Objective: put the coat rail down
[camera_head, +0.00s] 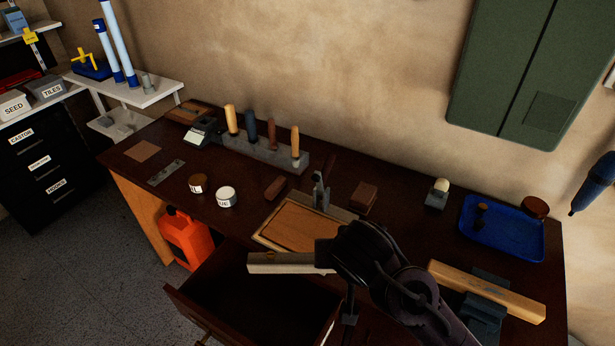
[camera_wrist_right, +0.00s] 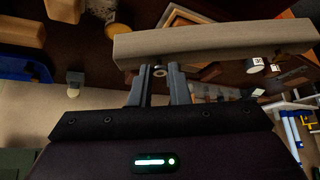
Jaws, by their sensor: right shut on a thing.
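The coat rail (camera_head: 285,263), a pale wooden bar, is held level by my right gripper above the front of the dark workbench, over the open drawer. My dark wrist hides its right part in the head view. In the right wrist view the rail (camera_wrist_right: 220,42) runs across the top, and my right gripper (camera_wrist_right: 160,75) is shut on it, fingers close together at its edge. A small round metal piece shows between the fingertips. My left gripper is in neither view.
A framed wooden board (camera_head: 300,228) lies just behind the rail. A thick wooden beam (camera_head: 490,290) rests in a grey vise at the right. The drawer (camera_head: 255,300) is open.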

